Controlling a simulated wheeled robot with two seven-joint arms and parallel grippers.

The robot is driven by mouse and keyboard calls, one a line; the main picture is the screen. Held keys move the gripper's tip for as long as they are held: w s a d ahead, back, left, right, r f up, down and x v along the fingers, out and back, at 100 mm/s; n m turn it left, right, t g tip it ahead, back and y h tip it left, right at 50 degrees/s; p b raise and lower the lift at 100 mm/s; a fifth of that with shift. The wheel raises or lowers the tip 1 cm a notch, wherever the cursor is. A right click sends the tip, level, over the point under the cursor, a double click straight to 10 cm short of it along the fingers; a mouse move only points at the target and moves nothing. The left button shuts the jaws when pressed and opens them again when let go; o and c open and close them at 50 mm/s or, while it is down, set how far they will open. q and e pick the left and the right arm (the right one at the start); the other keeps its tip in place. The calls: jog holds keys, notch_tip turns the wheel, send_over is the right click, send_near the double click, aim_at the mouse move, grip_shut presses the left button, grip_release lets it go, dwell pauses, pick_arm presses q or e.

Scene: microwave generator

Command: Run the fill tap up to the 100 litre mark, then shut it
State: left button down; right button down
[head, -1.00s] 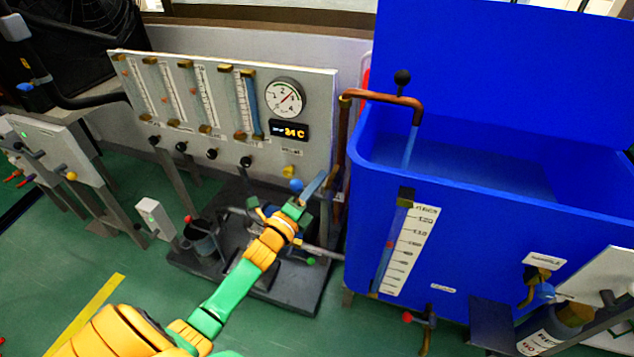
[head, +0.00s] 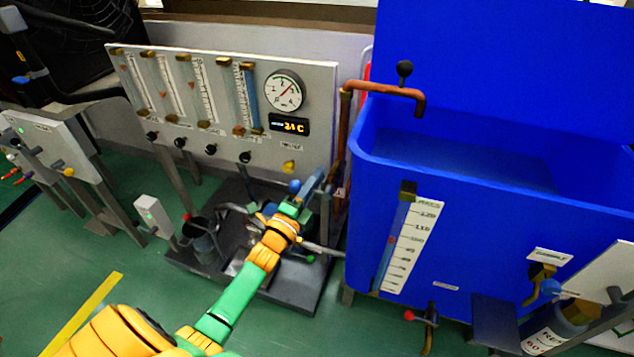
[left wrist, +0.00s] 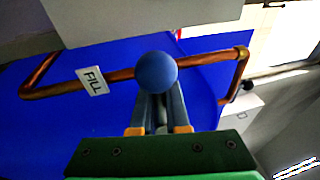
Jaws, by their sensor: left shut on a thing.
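The fill tap's blue ball knob (head: 295,186) is at the lower right of the gauge panel. It shows large in the left wrist view (left wrist: 156,72), in front of a copper pipe (left wrist: 50,88) with a FILL tag (left wrist: 92,80). My left gripper (left wrist: 158,112) is shut on the tap lever just below the knob; the fingers hide most of the lever. The copper spout (head: 420,105) hangs over the blue tank (head: 460,245), with no stream below it. The tank's sight tube (head: 388,250) has a red marker (head: 390,240) near 100 on the scale (head: 412,243); the exact level is unclear.
The panel (head: 315,110) carries flow tubes, a dial (head: 285,91) and a display reading about 24 C (head: 289,125). A red-knobbed drain valve (head: 424,316) and a sample tap (head: 543,285) are on the tank front.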

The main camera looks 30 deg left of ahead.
pick_arm(q)
jog(key=shift+f, duration=0.1)
jog(key=c, duration=0.9)
grip_release()
jog(key=s, duration=0.3)
jog(key=s+f, duration=0.1)
jog(key=s, duration=0.3)
jog(key=shift+d+f+p, duration=0.15)
jog(key=shift+p, duration=0.15)
